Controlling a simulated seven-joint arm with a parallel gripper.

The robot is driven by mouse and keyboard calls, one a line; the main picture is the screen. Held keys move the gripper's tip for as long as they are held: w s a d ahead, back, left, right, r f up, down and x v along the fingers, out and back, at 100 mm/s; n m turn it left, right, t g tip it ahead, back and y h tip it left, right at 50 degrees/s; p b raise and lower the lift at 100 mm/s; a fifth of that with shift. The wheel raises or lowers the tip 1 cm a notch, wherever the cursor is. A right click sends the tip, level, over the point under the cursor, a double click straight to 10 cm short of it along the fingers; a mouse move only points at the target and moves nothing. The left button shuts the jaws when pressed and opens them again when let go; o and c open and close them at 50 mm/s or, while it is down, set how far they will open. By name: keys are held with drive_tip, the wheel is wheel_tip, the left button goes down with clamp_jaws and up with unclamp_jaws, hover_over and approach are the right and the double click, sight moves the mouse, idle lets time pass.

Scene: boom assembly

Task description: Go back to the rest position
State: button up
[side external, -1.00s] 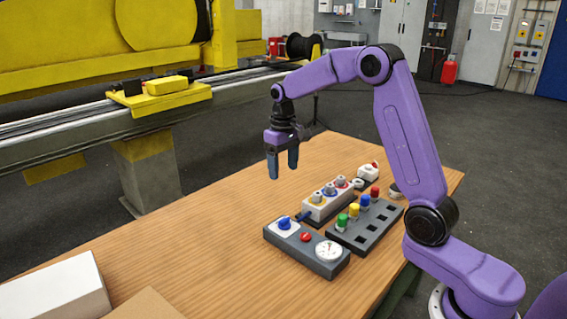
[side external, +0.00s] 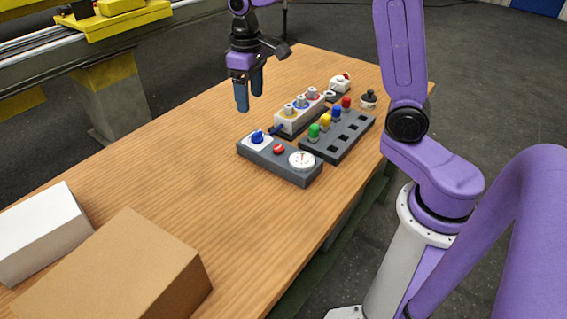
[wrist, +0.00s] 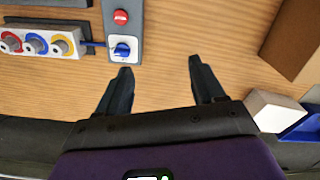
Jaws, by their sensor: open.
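My gripper (side external: 249,92) hangs fingers-down above the wooden table in the side external view, near the grey control box, with nothing held. In the wrist view its two dark fingers (wrist: 160,66) are spread apart with bare wood between them. The grey control box (side external: 280,163) carries a blue knob (side external: 257,136), a red button (side external: 279,149) and a round white gauge (side external: 302,160). The blue knob also shows in the wrist view (wrist: 122,51), just beyond the left fingertip in the picture.
A dark rack (side external: 340,140) holds green, yellow, blue and red pegs. Beside it is a white block (side external: 300,112) with ringed connectors. A black knob (side external: 369,98) stands near the right edge. A cardboard box (side external: 120,275) and white box (side external: 40,230) are at front left. The middle table is bare.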

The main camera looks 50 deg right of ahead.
drive_tip(key=s+a+f+n, duration=0.1)
drive_tip(key=s+n, duration=0.8)
drive_tip(key=s, duration=2)
drive_tip(key=shift+a+f, duration=0.4)
drive_tip(key=shift+f, duration=0.3)
